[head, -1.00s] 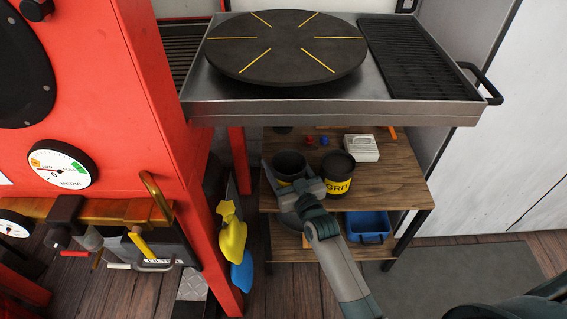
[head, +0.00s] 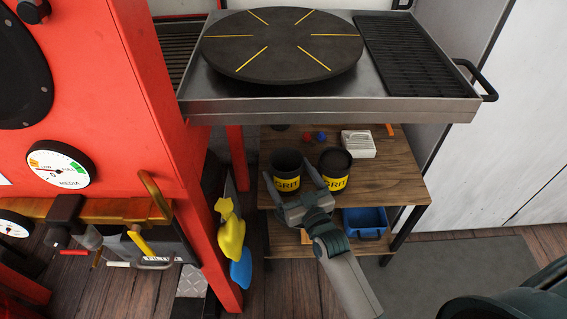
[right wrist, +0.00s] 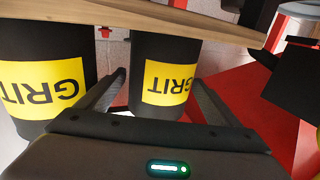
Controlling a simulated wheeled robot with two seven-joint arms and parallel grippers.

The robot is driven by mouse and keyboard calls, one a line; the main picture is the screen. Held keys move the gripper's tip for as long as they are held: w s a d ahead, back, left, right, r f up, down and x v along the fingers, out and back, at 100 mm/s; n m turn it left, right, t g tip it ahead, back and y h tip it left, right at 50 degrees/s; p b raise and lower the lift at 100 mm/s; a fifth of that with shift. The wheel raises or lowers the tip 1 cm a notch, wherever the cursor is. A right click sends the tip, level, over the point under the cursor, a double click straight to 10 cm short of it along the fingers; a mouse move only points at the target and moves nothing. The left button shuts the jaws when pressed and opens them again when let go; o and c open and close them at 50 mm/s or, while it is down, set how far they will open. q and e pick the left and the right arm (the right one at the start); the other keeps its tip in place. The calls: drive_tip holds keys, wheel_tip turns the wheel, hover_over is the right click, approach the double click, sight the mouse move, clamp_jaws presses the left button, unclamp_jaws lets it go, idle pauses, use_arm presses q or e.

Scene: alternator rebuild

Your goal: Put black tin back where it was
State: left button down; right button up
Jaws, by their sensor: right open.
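Two open-topped black tins with yellow GRIT labels stand upright side by side on the wooden shelf. The left black tin (head: 287,163) has my right gripper (head: 291,177) in front of it. The right black tin (head: 335,164) stands just beyond the gripper's right finger. My right gripper is open, with one finger towards each side of the left tin. In the right wrist view, which is upside down, the left tin (right wrist: 165,48) appears between the open fingers (right wrist: 160,85), and the right tin (right wrist: 45,70) is outside them. Contact cannot be told. My left gripper is not in view.
A blue bin (head: 366,222) is on the lower shelf. A metal tray with a turntable (head: 285,48) overhangs above; a red cabinet (head: 110,110) stands left.

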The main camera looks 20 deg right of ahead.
drive_tip(key=s, duration=0.6)
drive_tip(key=shift+s+d, duration=0.15)
drive_tip(key=shift+d, duration=0.2)
drive_tip(key=s+a+f+g, duration=0.1)
drive_tip(key=s+f+g, duration=0.2)
drive_tip(key=s, duration=0.5)
drive_tip(key=s+a+f+g, duration=0.2)
drive_tip(key=s+f+g, duration=0.1)
drive_tip(key=s, duration=0.5)
drive_tip(key=s+a+f+n+g, duration=0.1)
drive_tip(key=s+f+g, duration=0.3)
drive_tip(key=s, duration=0.4)
drive_tip(key=shift+s+a+g+y, duration=0.15)
drive_tip(key=shift+a+g+y, duration=0.2)
drive_tip(key=shift+g, duration=0.35)
drive_tip(key=shift+f, duration=0.1)
